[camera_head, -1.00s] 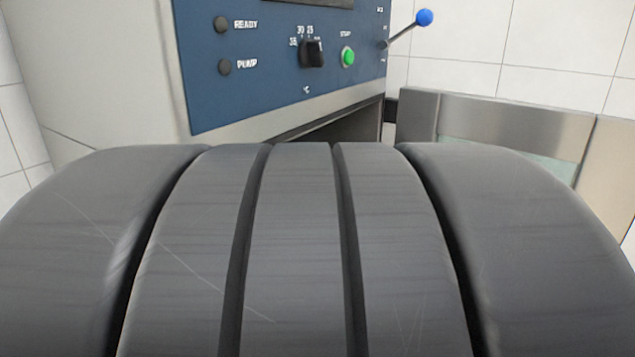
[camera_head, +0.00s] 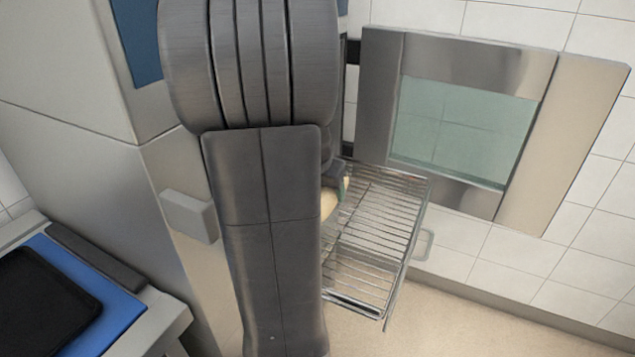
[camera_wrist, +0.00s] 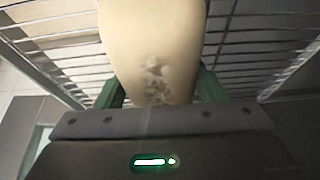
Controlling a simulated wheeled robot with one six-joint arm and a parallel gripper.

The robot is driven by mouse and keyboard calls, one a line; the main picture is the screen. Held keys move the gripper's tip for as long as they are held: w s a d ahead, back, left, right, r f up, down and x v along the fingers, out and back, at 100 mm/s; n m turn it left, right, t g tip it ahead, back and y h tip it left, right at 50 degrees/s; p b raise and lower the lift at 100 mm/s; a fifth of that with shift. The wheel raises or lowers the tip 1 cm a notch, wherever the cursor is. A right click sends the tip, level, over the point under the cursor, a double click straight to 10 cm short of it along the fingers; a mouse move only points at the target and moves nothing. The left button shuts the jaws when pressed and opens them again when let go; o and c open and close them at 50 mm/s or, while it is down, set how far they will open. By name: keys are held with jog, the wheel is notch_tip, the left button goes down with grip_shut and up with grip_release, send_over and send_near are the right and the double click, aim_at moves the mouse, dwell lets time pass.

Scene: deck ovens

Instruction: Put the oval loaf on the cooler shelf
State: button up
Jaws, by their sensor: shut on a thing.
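The oval loaf (camera_wrist: 155,45) is pale and smooth with a few darker marks near its lower end. It sits between the two green fingers of my gripper (camera_wrist: 160,88) in the wrist view. My gripper is shut on it. In the head view only a sliver of the loaf (camera_head: 328,203) shows beside my dark arm, which hides the rest. A wire rack (camera_head: 375,235) stands out from the oven front, and its bars also show behind the loaf in the wrist view (camera_wrist: 250,55). I cannot tell whether the loaf touches the bars. No shelf is marked as the cooler one.
An oven door with a glass window (camera_head: 462,125) stands open at the right, beyond the rack. A blue surface (camera_head: 100,315) with a black tray (camera_head: 45,305) is at lower left. The pale oven side (camera_head: 70,130) stands close left of my arm.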

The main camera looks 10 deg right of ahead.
jog(key=shift+w, duration=1.4)
jog(key=shift+f, duration=1.7)
jog(key=shift+f, duration=0.15)
jog(key=o, duration=1.1)
jog(key=shift+r, duration=0.35)
jog(key=v, duration=0.7)
jog(key=shift+a+p, duration=0.1)
jog(key=shift+p, duration=0.2)
